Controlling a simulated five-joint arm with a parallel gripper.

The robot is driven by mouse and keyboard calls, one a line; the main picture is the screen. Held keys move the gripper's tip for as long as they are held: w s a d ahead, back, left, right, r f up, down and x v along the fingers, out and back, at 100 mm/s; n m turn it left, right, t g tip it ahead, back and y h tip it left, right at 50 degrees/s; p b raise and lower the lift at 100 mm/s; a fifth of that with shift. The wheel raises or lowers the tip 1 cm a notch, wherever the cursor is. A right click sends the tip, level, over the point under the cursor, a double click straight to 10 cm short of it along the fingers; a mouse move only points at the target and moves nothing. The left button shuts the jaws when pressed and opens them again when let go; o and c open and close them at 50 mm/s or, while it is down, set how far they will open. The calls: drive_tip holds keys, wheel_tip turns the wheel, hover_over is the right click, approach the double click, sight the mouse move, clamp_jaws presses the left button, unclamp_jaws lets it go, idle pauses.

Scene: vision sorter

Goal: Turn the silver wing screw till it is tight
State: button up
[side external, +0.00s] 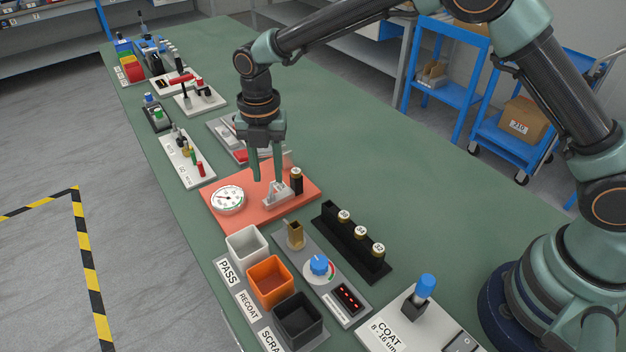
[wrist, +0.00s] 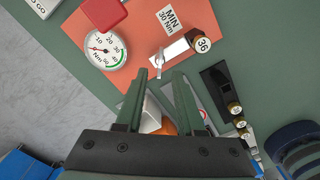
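The silver wing screw (wrist: 160,60) shows in the wrist view at the left end of a pale clamp block (wrist: 178,48) on a red-orange plate (wrist: 220,75). A vial marked 36 (wrist: 203,44) stands at the block's other end. In the side view the clamp (side external: 276,192) is partly behind my finger, so the screw is hard to make out there. My gripper (side external: 267,180) points down over the clamp, open and empty. In the wrist view its two fingertips (wrist: 161,73) are apart, with the wing screw just beyond the gap. A round dial gauge (side external: 229,200) lies left of the clamp.
The plate (side external: 225,226) carries a "MIN 30 Nm" label (wrist: 172,20). A black rack (side external: 328,228) with several gold-capped vials is close by on the right. White, orange and black bins (side external: 269,281) stand in front. The green bench (side external: 390,180) is clear on the right.

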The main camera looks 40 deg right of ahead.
sight(270, 190)
drive_tip(key=shift+f, duration=2.1)
clamp_jaws()
